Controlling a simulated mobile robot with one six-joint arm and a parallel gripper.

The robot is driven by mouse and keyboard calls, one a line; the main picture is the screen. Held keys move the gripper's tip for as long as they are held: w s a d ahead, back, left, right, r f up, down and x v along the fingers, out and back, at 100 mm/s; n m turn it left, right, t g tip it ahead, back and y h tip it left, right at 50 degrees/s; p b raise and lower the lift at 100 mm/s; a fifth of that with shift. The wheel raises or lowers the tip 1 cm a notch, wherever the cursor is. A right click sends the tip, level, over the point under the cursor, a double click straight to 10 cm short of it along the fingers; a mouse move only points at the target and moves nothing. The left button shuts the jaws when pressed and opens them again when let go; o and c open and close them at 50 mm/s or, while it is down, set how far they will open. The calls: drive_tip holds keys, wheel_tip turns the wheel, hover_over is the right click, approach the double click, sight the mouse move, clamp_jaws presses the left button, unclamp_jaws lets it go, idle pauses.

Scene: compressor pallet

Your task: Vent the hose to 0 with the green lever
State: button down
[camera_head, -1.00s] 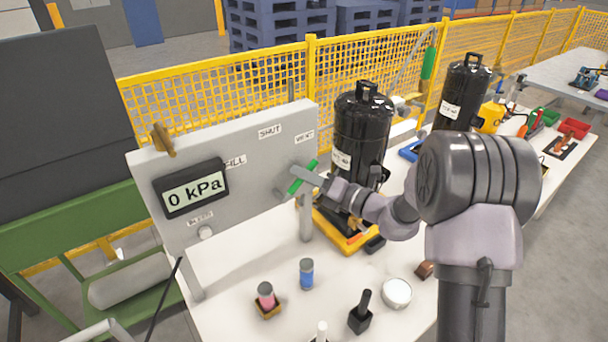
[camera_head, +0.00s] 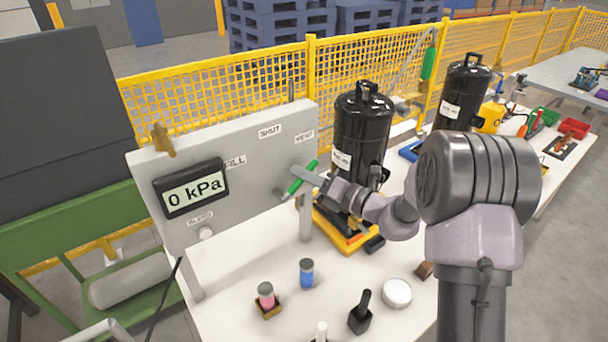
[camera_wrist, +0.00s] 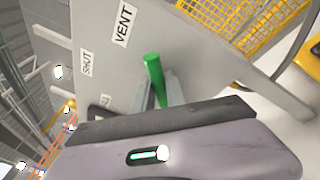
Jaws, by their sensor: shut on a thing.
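The green lever (camera_head: 302,178) is on the grey panel (camera_head: 235,200), tilted so its upper end points up and right toward the VENT label (camera_head: 304,136). My gripper (camera_head: 299,179) is shut on the lever. In the wrist view the green lever (camera_wrist: 154,78) stands between the gripper fingers (camera_wrist: 160,92), its free end pointing up toward the VENT label (camera_wrist: 124,24). The display (camera_head: 191,188) on the panel reads 0 kPa. The SHUT label (camera_head: 270,131) and FILL label (camera_head: 236,162) also show. The hose itself cannot be made out clearly.
A black cylinder (camera_head: 361,135) stands right behind my gripper. A second black cylinder (camera_head: 462,93) is farther right. Small bottles, a black stamp-like item (camera_head: 361,312) and a round white tin (camera_head: 397,293) stand on the white table (camera_head: 245,285). A yellow fence (camera_head: 250,92) runs behind.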

drive_tip(key=shift+r, duration=0.15)
drive_tip(key=shift+s+a+r+n+p, duration=0.25)
drive_tip(key=shift+a+r+n+p, duration=0.2)
drive_tip(key=shift+n+p, duration=0.4)
drive_tip(key=shift+s+a+r+n+g+h+p, duration=0.35)
drive_tip(key=shift+a+r+n+h+p, duration=0.2)
drive_tip(key=shift+n, duration=0.6)
drive_tip(key=shift+s+a+r+n+h, duration=0.2)
drive_tip(key=shift+s+a+n+h, duration=0.4)
drive_tip(key=shift+n, duration=0.4)
drive_tip(key=shift+s+a+n+h+b, duration=0.2)
drive_tip(key=shift+s+a+n+b, duration=0.1)
drive_tip(key=shift+a+n, duration=0.25)
drive_tip(key=shift+s+a+n+h+b, duration=0.2)
drive_tip(key=shift+a+n+b, duration=0.15)
drive_tip(key=shift+n, duration=0.3)
drive_tip(key=shift+r, duration=0.1)
drive_tip(key=c, duration=1.4)
unclamp_jaws()
drive_tip(key=shift+o, duration=0.2)
